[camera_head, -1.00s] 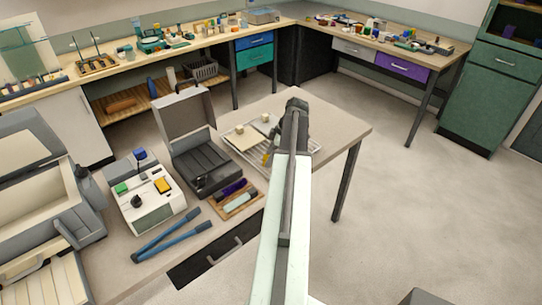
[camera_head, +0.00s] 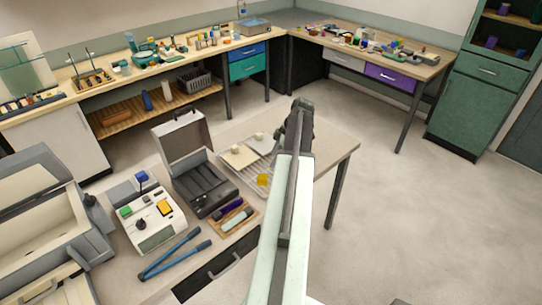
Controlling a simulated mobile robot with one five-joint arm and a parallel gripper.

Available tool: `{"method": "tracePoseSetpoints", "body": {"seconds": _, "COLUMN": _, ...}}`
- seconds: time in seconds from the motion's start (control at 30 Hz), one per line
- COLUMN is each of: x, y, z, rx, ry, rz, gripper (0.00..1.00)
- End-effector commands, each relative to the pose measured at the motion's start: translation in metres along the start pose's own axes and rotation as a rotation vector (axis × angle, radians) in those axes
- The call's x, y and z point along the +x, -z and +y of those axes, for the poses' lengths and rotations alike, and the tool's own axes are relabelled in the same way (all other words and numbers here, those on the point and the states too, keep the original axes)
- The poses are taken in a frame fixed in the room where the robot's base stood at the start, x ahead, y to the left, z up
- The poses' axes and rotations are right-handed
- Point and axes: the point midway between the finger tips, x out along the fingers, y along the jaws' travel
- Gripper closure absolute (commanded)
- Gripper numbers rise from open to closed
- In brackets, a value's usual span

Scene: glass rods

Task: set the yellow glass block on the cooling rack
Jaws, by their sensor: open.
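The yellow glass block (camera_head: 263,180) sits on the near part of the cooling rack (camera_head: 232,170), a pale metal grid on the table. The block looks flat and stands clear of my gripper. My gripper (camera_head: 303,132) is the dark end of my raised pale arm, above and to the right of the rack. It is open with nothing visible in it. The fingertips are mostly hidden behind my arm, which also covers the rack's right side.
A cream board (camera_head: 238,156) with small pale blocks covers the back of the rack. The floor at right is clear.

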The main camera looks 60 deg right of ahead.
Motion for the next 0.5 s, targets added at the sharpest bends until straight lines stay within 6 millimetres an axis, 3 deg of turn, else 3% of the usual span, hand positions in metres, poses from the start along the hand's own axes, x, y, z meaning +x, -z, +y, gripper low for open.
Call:
{"method": "tracePoseSetpoints", "body": {"seconds": 0.37, "x": -0.001, "y": 0.005, "z": -0.002, "rx": 0.002, "ry": 0.004, "rz": -0.002, "gripper": 0.40}}
{"method": "tracePoseSetpoints", "body": {"seconds": 0.47, "x": 0.017, "y": 0.043, "z": -0.015, "rx": 0.022, "ry": 0.028, "rz": -0.024, "gripper": 0.40}}
{"method": "tracePoseSetpoints", "body": {"seconds": 0.5, "x": 0.030, "y": 0.071, "z": -0.026, "rx": 0.038, "ry": 0.044, "rz": -0.040, "gripper": 0.40}}
